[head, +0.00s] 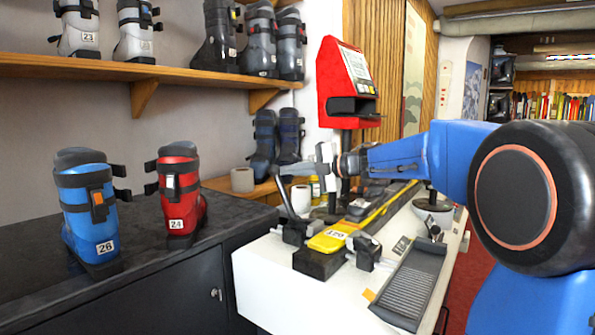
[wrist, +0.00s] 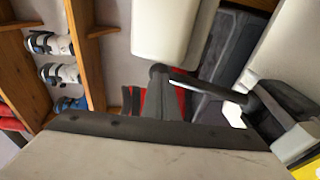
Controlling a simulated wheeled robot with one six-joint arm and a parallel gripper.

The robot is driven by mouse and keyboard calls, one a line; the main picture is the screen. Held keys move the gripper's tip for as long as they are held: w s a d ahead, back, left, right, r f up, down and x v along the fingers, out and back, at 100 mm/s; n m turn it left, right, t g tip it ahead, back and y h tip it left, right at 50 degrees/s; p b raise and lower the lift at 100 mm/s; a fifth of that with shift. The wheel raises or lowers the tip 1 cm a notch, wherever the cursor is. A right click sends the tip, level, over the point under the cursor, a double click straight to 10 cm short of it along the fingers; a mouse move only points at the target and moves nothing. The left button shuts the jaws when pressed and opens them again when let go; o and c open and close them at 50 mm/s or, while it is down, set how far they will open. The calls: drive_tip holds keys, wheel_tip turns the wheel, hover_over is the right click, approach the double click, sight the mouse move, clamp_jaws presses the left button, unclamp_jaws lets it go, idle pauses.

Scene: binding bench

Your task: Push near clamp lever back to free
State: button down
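The clamp (head: 294,232) is a dark block at the left edge of the white bench. Its dark lever (head: 286,198) stands up from it, leaning left. In the wrist view the lever (wrist: 200,85) is a dark rod with a round knob, running to the clamp body (wrist: 288,105). My gripper (head: 325,168) is above the bench, just right of the lever's upper end. I cannot tell whether a finger touches the lever. A second dark clamp part (head: 366,250) sits to the right.
A yellow ski (head: 328,240) numbered at its tip lies along the white bench (head: 262,268). A grey tray (head: 412,287) is at the bench's right. Blue (head: 88,215) and red (head: 178,195) boots stand on the dark counter at left. A red device (head: 345,80) rises behind my gripper.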

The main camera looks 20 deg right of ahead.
sight(274, 175)
drive_tip(key=shift+w+a, duration=0.1)
idle(0.3)
drive_tip(key=shift+w+a+f+g+h, duration=0.25)
drive_tip(key=shift+w+a+g+h, duration=0.2)
drive_tip(key=shift+w, duration=0.15)
drive_tip(key=shift+w+a+f+g+h, duration=0.2)
drive_tip(key=shift+w+a+g+h, duration=0.2)
drive_tip(key=shift+w, duration=0.2)
drive_tip(key=shift+d+f+x, duration=0.1)
drive_tip(key=shift+d+x, duration=0.05)
drive_tip(key=shift+x, duration=0.8)
drive_tip(key=shift+d+f+x, duration=0.1)
drive_tip(key=shift+d+x, duration=0.05)
drive_tip(key=shift+x, duration=0.8)
drive_tip(key=shift+w, duration=0.15)
